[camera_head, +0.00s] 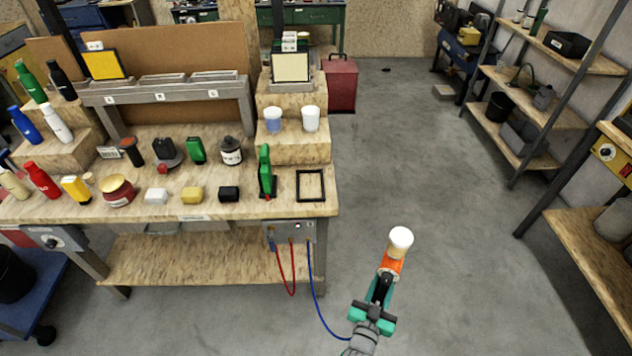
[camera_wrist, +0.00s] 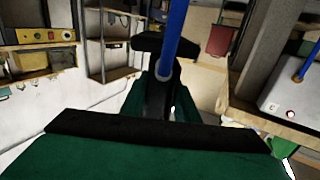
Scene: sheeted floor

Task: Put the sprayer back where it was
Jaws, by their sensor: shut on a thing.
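What I take to be the sprayer (camera_head: 391,265) has an orange part and a round white top. It is at the lower right of the head view, over open floor, right of the bench. My green and black gripper (camera_head: 374,308) is shut on its near end. A blue hose (camera_head: 318,300) runs from the bench front towards my gripper; in the wrist view a blue tube (camera_wrist: 177,40) rises from between black and green parts. The sprayer's grip and most of its body are hidden.
The wooden bench (camera_head: 200,208) holds bottles and small blocks. At its right end are a green upright tool (camera_head: 265,172), an empty-looking black square frame (camera_head: 298,186) and two cups on a step. A red cable (camera_head: 291,275) hangs below. Shelves (camera_head: 545,107) stand right; floor between is clear.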

